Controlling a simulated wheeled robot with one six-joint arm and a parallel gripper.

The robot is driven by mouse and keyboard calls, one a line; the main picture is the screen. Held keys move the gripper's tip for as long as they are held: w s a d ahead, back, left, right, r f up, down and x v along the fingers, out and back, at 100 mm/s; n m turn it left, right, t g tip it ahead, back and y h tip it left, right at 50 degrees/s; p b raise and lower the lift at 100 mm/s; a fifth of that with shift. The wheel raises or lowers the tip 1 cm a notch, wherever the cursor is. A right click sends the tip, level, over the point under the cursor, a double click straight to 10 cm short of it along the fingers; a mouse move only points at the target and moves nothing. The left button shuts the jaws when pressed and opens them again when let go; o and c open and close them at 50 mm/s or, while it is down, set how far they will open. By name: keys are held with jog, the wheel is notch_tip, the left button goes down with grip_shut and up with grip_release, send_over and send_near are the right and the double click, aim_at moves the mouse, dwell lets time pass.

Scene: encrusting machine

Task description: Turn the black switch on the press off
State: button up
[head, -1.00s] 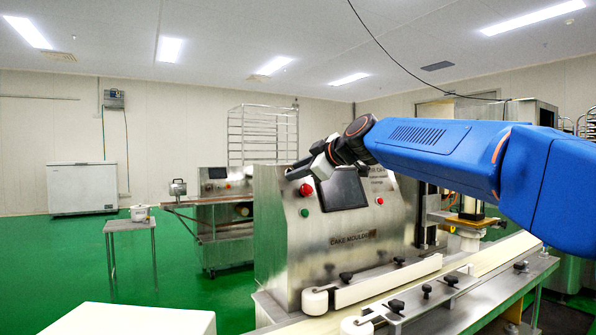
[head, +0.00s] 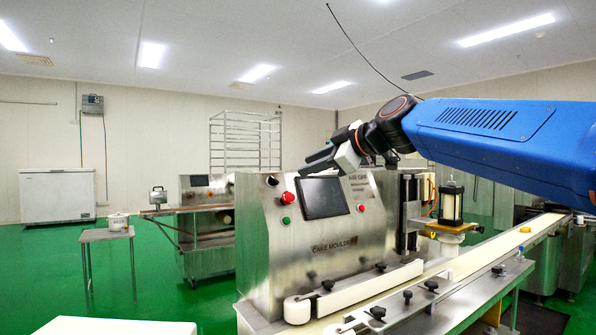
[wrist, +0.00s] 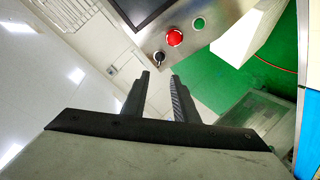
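The press (head: 330,255) is a steel machine marked CAKE MOULDER, with a sloped front panel. Its black switch (head: 271,181) is at the panel's upper left, above and left of a red button (head: 289,198). In the wrist view the black switch (wrist: 159,58) is a small dark knob just beyond the fingertips, beside the red button (wrist: 174,38). My gripper (wrist: 160,75) is open and empty, with a gap between its two dark fingers and the switch apart from them. In the head view my gripper (head: 303,168) is at the panel's top edge, right of the switch.
A green button (head: 286,220) is below the red one, and a dark screen (head: 322,197) is to the right. A conveyor belt (head: 460,265) runs along the press front. A small table with a pot (head: 118,222) stands at left. Green floor lies open there.

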jog(key=shift+v, duration=1.95)
jog(key=s+d+f+m+g+h, duration=0.1)
jog(key=s+d+f+m+h, duration=0.2)
jog(key=s+d+f+m, duration=0.3)
jog(key=s+d+f+m+g+h, duration=0.2)
jog(key=s+d+f, duration=0.9)
jog(key=f, duration=1.6)
jog(key=s+d+f+m+g+h, duration=0.2)
jog(key=s+d+f+m+h, duration=0.3)
jog(key=s+d+f+m, duration=0.4)
jog(key=s+f, duration=0.7)
jog(key=shift+s+f+m+h, duration=0.25)
jog(key=shift+s+m+h, duration=0.05)
